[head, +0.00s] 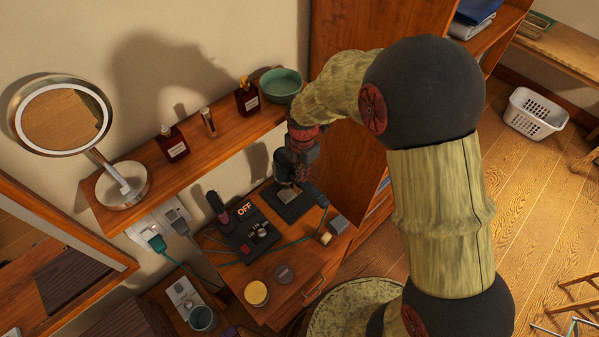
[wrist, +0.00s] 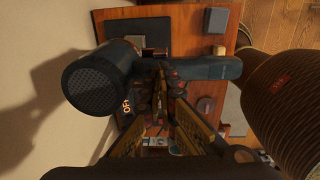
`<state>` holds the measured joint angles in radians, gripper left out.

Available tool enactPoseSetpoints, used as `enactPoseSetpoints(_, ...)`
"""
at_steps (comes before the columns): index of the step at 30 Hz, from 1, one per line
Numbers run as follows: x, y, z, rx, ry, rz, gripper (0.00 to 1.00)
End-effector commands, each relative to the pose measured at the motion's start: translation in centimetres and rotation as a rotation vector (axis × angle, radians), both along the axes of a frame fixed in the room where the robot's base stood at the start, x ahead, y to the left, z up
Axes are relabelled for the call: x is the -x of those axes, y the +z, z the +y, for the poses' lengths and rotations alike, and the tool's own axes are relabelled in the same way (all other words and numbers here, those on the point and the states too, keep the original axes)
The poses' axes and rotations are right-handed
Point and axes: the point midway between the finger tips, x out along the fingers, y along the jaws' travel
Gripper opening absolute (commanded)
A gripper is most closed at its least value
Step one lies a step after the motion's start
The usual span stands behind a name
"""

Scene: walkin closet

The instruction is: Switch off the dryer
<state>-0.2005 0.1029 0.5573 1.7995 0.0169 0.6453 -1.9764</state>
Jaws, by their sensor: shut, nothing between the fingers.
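The dryer, a dark blue-grey hair dryer, is by my gripper above the cabinet top. In the wrist view its round grille end (wrist: 92,82) is at the left and its handle (wrist: 208,68) reaches right. In the head view the handle (head: 314,193) shows, with the barrel (head: 284,168) partly behind my gripper (head: 301,150). My gripper also shows in the wrist view (wrist: 160,100), its fingers shut and empty, in front of the dryer. I cannot tell whether they touch. A black control unit (head: 243,246) with knobs and a lit "OFF" sign stands left of the dryer.
A wooden shelf (head: 205,150) with bottles, a green bowl (head: 281,83) and a round mirror (head: 60,115) overhangs the cabinet's back. A teal cord crosses the cabinet top (head: 290,285). Round tins and small boxes lie near its front.

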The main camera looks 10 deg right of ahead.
Motion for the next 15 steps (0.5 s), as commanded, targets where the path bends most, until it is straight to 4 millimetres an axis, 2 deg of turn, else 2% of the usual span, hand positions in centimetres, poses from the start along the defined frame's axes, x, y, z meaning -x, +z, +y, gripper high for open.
enactPoseSetpoints(1, 1.18, -0.95, -0.43, 0.007, 0.000, 0.026, 0.00)
enactPoseSetpoints(3, 1.43, -1.04, -0.55, 0.007, 0.000, 0.029, 0.00)
enactPoseSetpoints(15, 1.57, -0.67, -0.62, 0.008, 0.000, 0.032, 0.00)
